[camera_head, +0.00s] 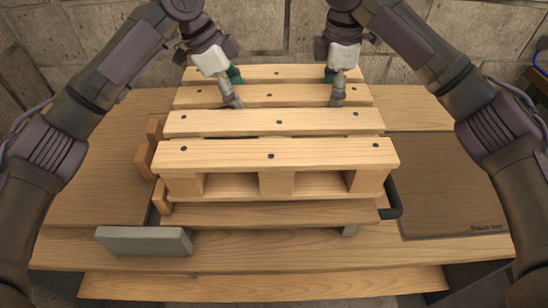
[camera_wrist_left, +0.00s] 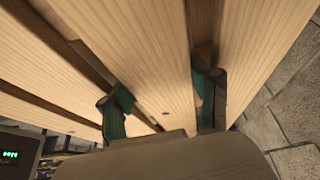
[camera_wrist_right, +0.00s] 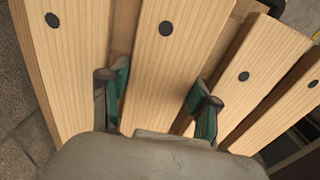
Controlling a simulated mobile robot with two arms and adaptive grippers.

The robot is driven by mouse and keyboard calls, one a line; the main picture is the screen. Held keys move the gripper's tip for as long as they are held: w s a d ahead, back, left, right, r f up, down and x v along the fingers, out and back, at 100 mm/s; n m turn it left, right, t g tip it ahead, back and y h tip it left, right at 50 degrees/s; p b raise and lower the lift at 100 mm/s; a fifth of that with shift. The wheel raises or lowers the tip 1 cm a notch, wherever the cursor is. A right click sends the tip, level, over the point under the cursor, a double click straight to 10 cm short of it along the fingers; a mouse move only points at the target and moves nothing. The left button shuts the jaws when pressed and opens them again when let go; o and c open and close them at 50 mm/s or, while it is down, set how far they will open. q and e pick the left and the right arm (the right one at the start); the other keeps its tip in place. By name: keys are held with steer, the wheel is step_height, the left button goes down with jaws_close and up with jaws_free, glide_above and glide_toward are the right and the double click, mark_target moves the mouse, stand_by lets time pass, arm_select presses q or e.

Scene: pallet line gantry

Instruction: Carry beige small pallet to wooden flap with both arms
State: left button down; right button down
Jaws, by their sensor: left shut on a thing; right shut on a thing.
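The beige small pallet (camera_head: 280,150) is in the middle of the head view, level, with its slatted top up and dark nail heads on the slats. My left gripper (camera_head: 234,88) is shut on the second slat from the back, left of its middle. My right gripper (camera_head: 336,86) is shut on the same slat, towards the right. The left wrist view shows the slat (camera_wrist_left: 150,65) between the fingers, and the right wrist view shows it too (camera_wrist_right: 160,75). A brown wooden panel with small lettering (camera_head: 455,185) lies right of the pallet; I cannot tell if it is the flap.
A wooden tabletop (camera_head: 95,190) extends left of the pallet. A grey block (camera_head: 145,240) sits at the front left, and a dark curved handle (camera_head: 394,200) is close to the pallet's right side. Small wooden blocks (camera_head: 144,160) stand at its left. A block wall is behind.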

steer(key=shift+f, duration=0.1)
